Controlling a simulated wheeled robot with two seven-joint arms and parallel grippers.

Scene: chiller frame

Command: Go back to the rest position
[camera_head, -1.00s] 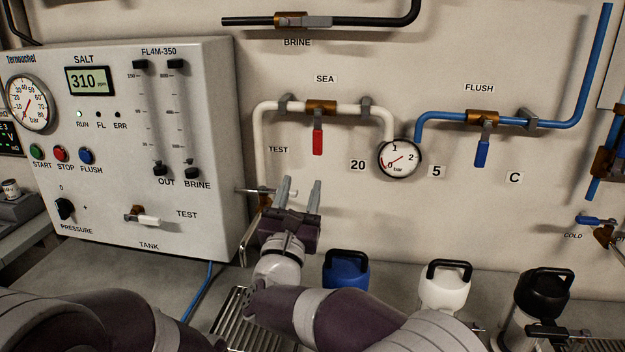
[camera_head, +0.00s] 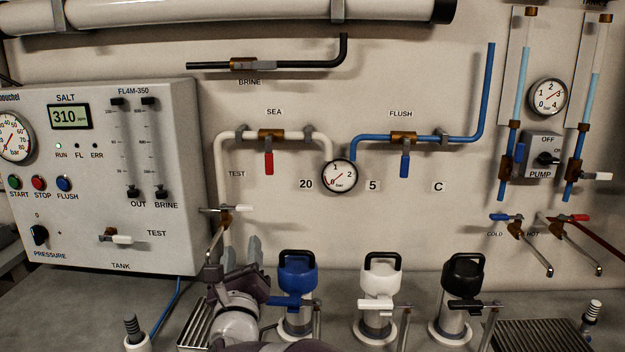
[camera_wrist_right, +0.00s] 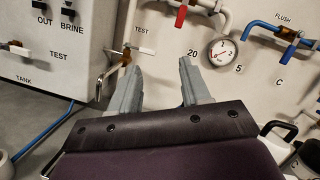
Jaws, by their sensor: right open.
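My right gripper (camera_head: 240,258) is low in the head view, in front of the wall, just right of the control panel and left of the blue-topped canister. In the right wrist view its two grey fingers (camera_wrist_right: 155,85) stand apart with nothing between them. The test tap (camera_head: 224,220) with its bent spout is close to the left finger; I cannot tell whether they touch. It also shows in the right wrist view (camera_wrist_right: 124,60). My left gripper is not in view.
The control panel (camera_head: 120,190) stands at the left. Blue (camera_head: 297,276), white (camera_head: 380,280) and black (camera_head: 463,280) canisters stand on the counter. Cold and hot taps (camera_head: 520,228) jut out at the right. The SEA red lever (camera_head: 269,163) and FLUSH blue lever (camera_head: 404,166) hang down.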

